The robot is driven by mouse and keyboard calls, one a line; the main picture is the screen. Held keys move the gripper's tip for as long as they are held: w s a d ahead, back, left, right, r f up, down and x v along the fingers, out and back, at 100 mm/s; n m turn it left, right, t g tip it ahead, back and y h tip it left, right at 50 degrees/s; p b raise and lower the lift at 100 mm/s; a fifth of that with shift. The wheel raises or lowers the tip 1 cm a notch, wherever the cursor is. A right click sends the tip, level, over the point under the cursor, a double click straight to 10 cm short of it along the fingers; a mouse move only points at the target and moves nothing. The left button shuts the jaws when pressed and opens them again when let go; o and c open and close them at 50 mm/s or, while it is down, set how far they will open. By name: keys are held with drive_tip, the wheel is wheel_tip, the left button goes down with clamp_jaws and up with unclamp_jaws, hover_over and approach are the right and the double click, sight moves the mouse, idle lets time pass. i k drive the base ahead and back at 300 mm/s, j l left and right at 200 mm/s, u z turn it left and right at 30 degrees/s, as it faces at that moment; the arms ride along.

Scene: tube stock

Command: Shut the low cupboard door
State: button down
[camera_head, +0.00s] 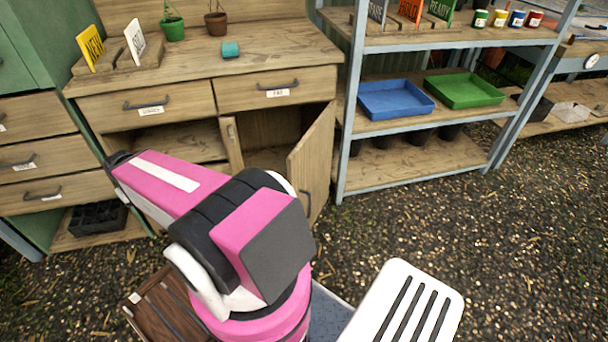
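The low cupboard (268,128) is under the right drawer of the wooden bench, and its dark inside shows. Its wooden door (315,160) stands open, swung out toward me from the right side of the opening. The door's lower part is close to my pink and black arm in the picture; I cannot tell whether they touch. A narrow upright wooden panel (233,150) with a small pale fitting stands at the left of the opening. My arm covers the lower left of the cupboard. It reaches toward the upper left, and my gripper's fingers do not show.
Right of the door is a grey-framed shelf rack (430,160) with a blue tray (396,99) and a green tray (464,90). Gravel floor (450,230) lies open at the right.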

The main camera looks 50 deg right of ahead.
sight(309, 165)
drive_tip(key=k+j+z, duration=0.15)
drive_tip(key=k, duration=0.35)
drive_tip(key=k+j+z, duration=0.1)
drive_tip(key=k, duration=0.4)
drive_tip(key=z, duration=1.5)
drive_tip(key=k+j, duration=0.1)
drive_tip(key=k+j+z, duration=0.1)
drive_tip(key=j, duration=0.25)
